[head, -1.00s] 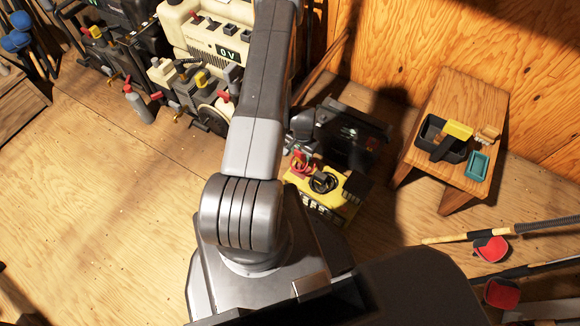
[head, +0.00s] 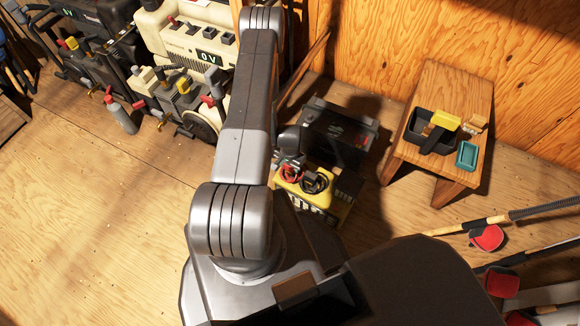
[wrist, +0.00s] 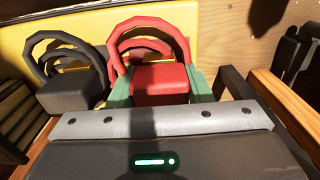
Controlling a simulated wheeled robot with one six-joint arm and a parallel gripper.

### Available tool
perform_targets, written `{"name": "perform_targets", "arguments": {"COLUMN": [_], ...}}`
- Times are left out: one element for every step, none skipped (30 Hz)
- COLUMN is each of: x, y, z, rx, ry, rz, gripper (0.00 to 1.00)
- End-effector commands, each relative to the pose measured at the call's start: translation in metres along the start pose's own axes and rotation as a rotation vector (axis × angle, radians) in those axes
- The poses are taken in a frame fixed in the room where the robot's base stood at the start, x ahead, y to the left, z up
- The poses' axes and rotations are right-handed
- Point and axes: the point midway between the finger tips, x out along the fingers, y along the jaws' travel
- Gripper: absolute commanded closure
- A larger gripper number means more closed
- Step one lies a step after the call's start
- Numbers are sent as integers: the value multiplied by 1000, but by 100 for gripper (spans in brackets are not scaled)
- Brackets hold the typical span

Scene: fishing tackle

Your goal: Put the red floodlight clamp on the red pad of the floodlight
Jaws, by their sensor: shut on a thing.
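The red clamp (wrist: 160,82), a red block with looped red cable behind it, sits between the two greenish fingers of my gripper (wrist: 162,92) in the wrist view. My gripper is shut on it. The red clamp also shows at the top of a yellow box (head: 322,199) in the head view (head: 290,174). A black clamp (wrist: 72,92) with black loops is just left of it, apart from my fingers.
A dark battery-like box (head: 340,130) stands behind the yellow box. A small wooden bench (head: 455,95) at right holds a black bin (head: 432,130) and a teal tray (head: 467,156). Cream machine (head: 195,35) and grey bottle (head: 122,116) stand at left.

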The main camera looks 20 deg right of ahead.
Motion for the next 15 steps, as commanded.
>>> {"name": "perform_targets", "arguments": {"x": [3, 2, 1, 1, 1, 1, 1, 1, 1, 1, 1, 1, 0, 0, -2], "y": [0, 0, 0, 0, 0, 0, 0, 0, 0, 0, 0, 0, 0, 0, 0], "z": [0, 0, 0, 0, 0, 0, 0, 0, 0, 0, 0, 0, 0, 0, 0], "rx": [0, 0, 0, 0, 0, 0, 0, 0, 0, 0, 0, 0, 0, 0, 0], "ry": [0, 0, 0, 0, 0, 0, 0, 0, 0, 0, 0, 0, 0, 0, 0], "rz": [0, 0, 0, 0, 0, 0, 0, 0, 0, 0, 0, 0, 0, 0, 0], "gripper": [79, 49, 41, 35, 33, 33, 33, 33, 33, 33, 33, 33, 33, 33, 33]}}
